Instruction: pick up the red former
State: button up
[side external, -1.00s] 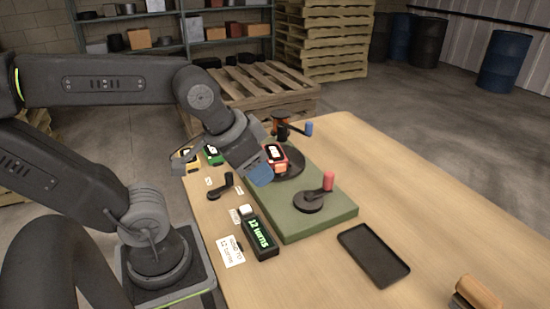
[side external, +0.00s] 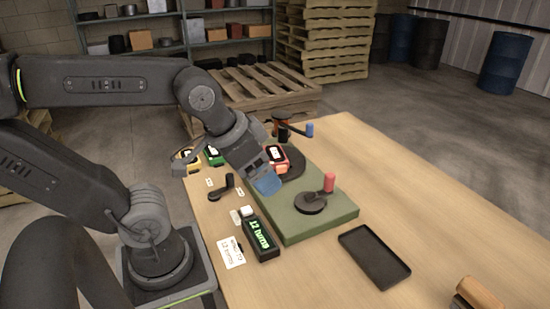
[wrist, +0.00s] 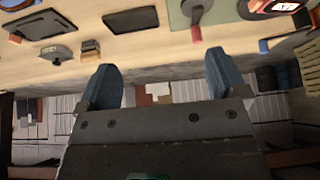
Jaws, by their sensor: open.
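The red former (side external: 282,167), with a pale label, sits at the black round plate on the green base (side external: 318,224) in the side view. My gripper (side external: 267,184) is beside it, on the near left, and hides part of it. A red shape with a white label, likely the same former (wrist: 274,5), is cut off at the top right of the wrist view. The two blue fingertips of my gripper (wrist: 162,75) are spread apart there with nothing between them.
A black counter (side external: 261,240) reads "12 turns" beside a card (side external: 231,252). Green (side external: 213,156) and yellow formers lie behind. An empty black tray (side external: 374,256) is at right.

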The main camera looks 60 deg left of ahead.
jog(key=w+a+r+n+g, duration=0.2)
jog(key=w+a+n, duration=0.25)
jog(key=w, duration=0.25)
jog(key=n+g, duration=0.4)
jog(key=n, duration=0.7)
send_over(275, 153)
notch_tip(275, 153, down, 15)
jog(key=shift+a+r, duration=0.1)
jog(key=shift+a, duration=0.05)
jog(key=shift+d+f, duration=0.15)
jog(key=shift+f, duration=1.2)
jog(key=shift+d+f, duration=0.1)
jog(key=shift+f, duration=1.2)
jog(key=shift+c, duration=0.3)
jog(key=c, duration=1)
jog(key=shift+r, duration=0.1)
